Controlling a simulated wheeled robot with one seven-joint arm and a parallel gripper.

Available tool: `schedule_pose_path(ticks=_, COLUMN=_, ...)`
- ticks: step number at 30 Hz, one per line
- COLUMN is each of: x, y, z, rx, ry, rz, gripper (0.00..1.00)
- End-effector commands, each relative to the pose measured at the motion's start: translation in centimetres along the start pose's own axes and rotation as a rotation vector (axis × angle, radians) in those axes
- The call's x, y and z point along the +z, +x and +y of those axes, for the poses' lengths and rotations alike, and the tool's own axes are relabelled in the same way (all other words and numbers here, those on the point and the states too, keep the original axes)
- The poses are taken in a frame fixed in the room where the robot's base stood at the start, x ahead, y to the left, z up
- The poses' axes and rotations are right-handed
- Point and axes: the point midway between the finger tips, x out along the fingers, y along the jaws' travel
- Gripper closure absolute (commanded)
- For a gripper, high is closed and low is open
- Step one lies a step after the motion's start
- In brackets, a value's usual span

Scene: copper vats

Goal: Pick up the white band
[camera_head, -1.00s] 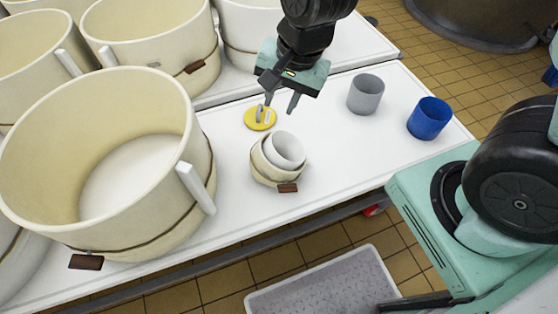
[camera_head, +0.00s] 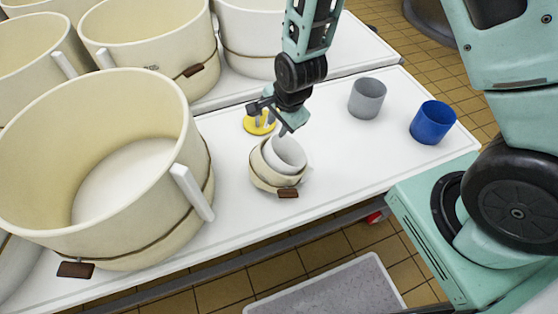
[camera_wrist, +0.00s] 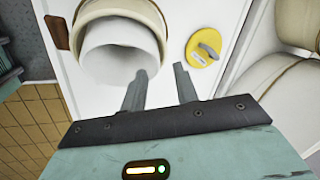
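The white band (camera_head: 288,153) is a short, smooth white ring. It sits tilted inside the mouth of a small cream pot (camera_head: 262,177) with a brown tag, on the white table. It also shows in the wrist view (camera_wrist: 112,52), at upper left. My gripper (camera_head: 268,120) is open and empty, just behind and above the band in the head view. In the wrist view my gripper (camera_wrist: 160,70) has its left fingertip overlapping the band's lower right edge; I cannot tell whether they touch. The right finger lies beyond the band.
A yellow disc (camera_head: 250,125) with a grey handle lies behind the small pot, partly hidden by my gripper. A grey cup (camera_head: 367,98) and a blue cup (camera_head: 432,122) stand to the right. A large cream vat (camera_head: 60,225) stands left. Table right of the pot is clear.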

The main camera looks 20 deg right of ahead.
Motion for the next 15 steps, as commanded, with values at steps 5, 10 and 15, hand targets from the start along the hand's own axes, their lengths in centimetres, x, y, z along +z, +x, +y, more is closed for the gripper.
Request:
schedule_pose_path(ticks=5, x=0.1, y=1.1, z=0.0, rx=-0.001, ry=-0.002, rz=0.0, gripper=0.7)
schedule_pose_path(ticks=10, x=0.7, y=2.9, z=0.4, rx=0.002, ry=-0.004, rz=0.0, gripper=0.7)
schedule_pose_path(ticks=15, x=1.1, y=5.2, z=0.5, rx=0.0, ry=-0.001, rz=0.0, gripper=0.7)
